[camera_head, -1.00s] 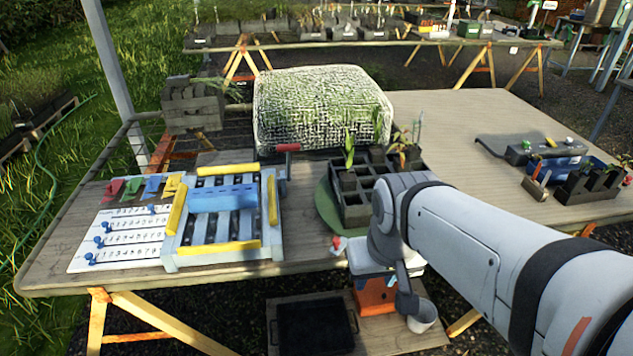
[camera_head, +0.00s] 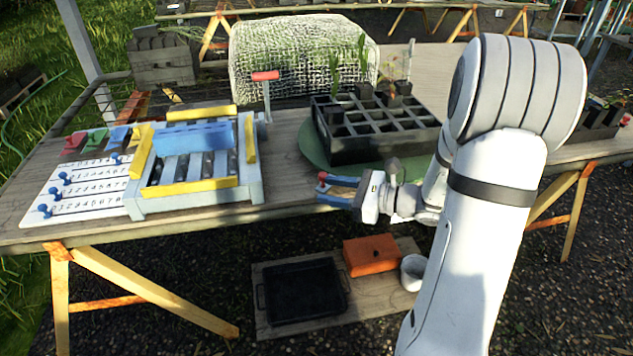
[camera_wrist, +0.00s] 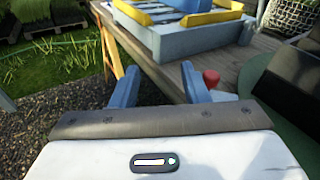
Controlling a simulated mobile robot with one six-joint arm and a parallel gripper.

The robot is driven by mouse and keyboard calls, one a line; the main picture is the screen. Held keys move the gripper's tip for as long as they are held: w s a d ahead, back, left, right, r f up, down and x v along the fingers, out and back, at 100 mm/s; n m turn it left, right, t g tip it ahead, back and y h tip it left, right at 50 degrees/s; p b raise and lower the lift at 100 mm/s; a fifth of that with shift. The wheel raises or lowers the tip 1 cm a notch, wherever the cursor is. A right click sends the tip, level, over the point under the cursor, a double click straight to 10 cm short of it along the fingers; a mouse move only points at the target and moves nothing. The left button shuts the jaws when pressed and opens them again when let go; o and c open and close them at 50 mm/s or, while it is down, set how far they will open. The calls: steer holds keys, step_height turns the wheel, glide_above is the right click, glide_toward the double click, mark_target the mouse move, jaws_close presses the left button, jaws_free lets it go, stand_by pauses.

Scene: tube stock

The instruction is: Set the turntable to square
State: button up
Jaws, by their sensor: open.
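The turntable (camera_head: 313,155) is a green disc on the table near its front edge. A black multi-cell tray (camera_head: 375,150) with a few seedlings in pots at its back stands on it. I cannot tell whether the tray is exactly square to the table. A small red knob (camera_head: 322,177) sits at the disc's front left; in the wrist view the red knob (camera_wrist: 211,78) is just beyond the right finger. My gripper (camera_head: 332,190) is open with two blue fingers, beside the knob at the table's front edge. The wrist view shows nothing between the fingers (camera_wrist: 160,88).
A blue-grey frame with yellow bars (camera_head: 195,215) and a red-handled lever (camera_head: 265,76) stands left, beside a white numbered board (camera_head: 75,205). A mesh-covered mound (camera_head: 300,60) is behind. Below are a black tray (camera_head: 305,290), an orange box (camera_head: 370,254) and a white pot (camera_head: 412,272).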

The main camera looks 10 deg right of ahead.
mark_target(323, 174)
steer(key=w+d+f+m+t+h+b, duration=0.1)
steer(key=w+d+f+m+t, duration=0.2)
steer(key=d+m+t, duration=0.15)
steer(key=shift+g, duration=0.25)
steer(key=x, duration=0.7)
steer(key=shift+w+b, duration=0.35)
steer(key=shift+w, duration=0.1)
